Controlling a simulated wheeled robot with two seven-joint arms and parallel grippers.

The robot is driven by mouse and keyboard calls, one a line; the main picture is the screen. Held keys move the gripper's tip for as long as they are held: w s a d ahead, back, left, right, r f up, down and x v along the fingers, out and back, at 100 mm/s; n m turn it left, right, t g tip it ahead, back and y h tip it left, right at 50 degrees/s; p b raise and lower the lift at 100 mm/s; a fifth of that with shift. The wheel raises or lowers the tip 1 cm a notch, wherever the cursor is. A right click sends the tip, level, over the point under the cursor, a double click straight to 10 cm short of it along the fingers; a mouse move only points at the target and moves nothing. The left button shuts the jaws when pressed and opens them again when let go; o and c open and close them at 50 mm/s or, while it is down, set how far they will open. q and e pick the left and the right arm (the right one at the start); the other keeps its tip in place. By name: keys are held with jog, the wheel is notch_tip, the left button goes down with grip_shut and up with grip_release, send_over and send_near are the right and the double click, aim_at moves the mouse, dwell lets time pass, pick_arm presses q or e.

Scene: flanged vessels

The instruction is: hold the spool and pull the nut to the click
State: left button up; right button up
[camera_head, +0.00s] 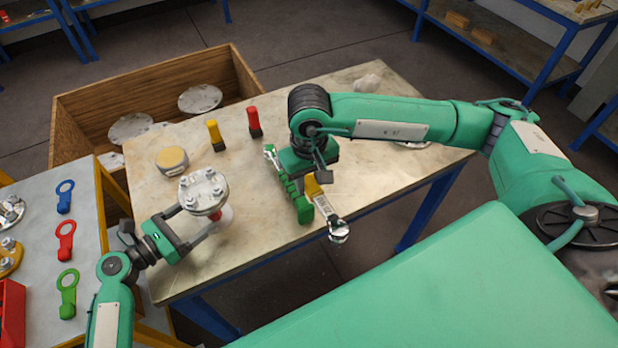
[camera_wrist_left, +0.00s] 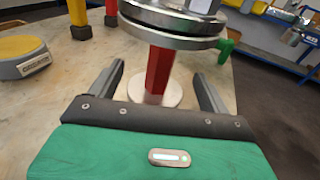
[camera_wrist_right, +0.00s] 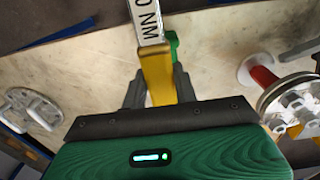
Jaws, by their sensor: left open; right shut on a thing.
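The spool (camera_head: 204,190) stands on the table, with a bolted silver flange on top, a red neck (camera_wrist_left: 158,72) and a pale round base. Several nuts (camera_head: 214,190) show on the flange; I cannot tell which one the task means. My left gripper (camera_head: 199,217) is open, its fingers on either side of the red neck below the flange; contact is not visible. My right gripper (camera_wrist_right: 158,82) is shut on the yellow handle of a torque wrench (camera_head: 325,205). The wrench's silver head points toward the front edge, away from the spool.
A green tool or holder (camera_head: 297,199) lies beside the wrench. Yellow (camera_head: 215,135) and red (camera_head: 254,122) upright posts and a yellow-topped puck (camera_head: 172,159) stand behind the spool. A wooden crate (camera_head: 75,130) with discs adjoins the table. The left bench (camera_head: 85,235) holds coloured tags.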

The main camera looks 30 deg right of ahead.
pick_arm(q)
jog(key=shift+p+x, duration=0.3)
jog(key=shift+x, duration=1.55)
jog(key=shift+c, duration=0.2)
jog(key=c, duration=1.4)
